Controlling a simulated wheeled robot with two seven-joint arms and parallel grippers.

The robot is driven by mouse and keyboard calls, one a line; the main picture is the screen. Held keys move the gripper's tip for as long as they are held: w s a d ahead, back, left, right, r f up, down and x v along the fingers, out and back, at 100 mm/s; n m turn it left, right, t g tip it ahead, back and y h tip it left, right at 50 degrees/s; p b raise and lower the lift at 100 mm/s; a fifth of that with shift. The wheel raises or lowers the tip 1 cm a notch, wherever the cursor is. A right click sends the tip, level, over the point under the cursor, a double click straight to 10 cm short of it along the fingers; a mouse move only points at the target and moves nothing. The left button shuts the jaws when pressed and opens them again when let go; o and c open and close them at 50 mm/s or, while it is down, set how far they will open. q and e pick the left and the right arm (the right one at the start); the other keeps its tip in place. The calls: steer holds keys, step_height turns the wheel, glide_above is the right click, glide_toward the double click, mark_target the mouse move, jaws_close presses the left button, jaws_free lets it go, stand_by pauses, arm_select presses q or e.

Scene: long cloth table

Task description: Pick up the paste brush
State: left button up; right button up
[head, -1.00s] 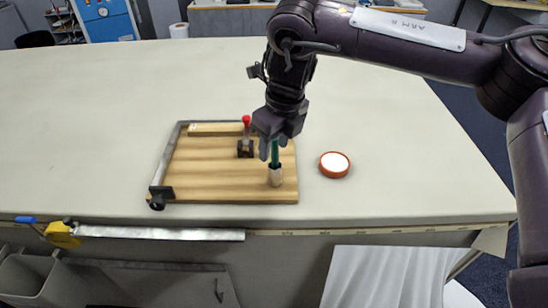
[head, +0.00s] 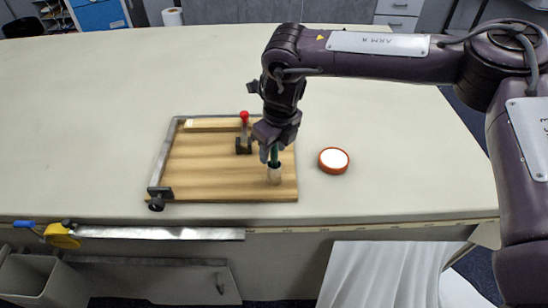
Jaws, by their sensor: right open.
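The paste brush (head: 274,154) shows as a green handle standing upright in a small pale cup (head: 274,176). The cup stands on the right part of a wooden board (head: 215,180). My right gripper (head: 271,152) points down over the cup, its open fingers at the green handle. I cannot tell whether the fingers touch the handle. The brush's lower end is hidden in the cup, and its top is hidden by the gripper. My left gripper is not in view.
A red-knobbed clamp (head: 244,135) stands just left of the gripper. An orange-rimmed round dish with white contents (head: 333,160) lies right of the board. A metal bar edges the board's left side. A yellow tape measure (head: 62,236) sits at the table's front edge. The left table is clear.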

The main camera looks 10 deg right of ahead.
steer(key=shift+s, duration=0.1)
jaws_close()
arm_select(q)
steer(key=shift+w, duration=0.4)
arm_select(e)
steer(key=shift+r, duration=0.2)
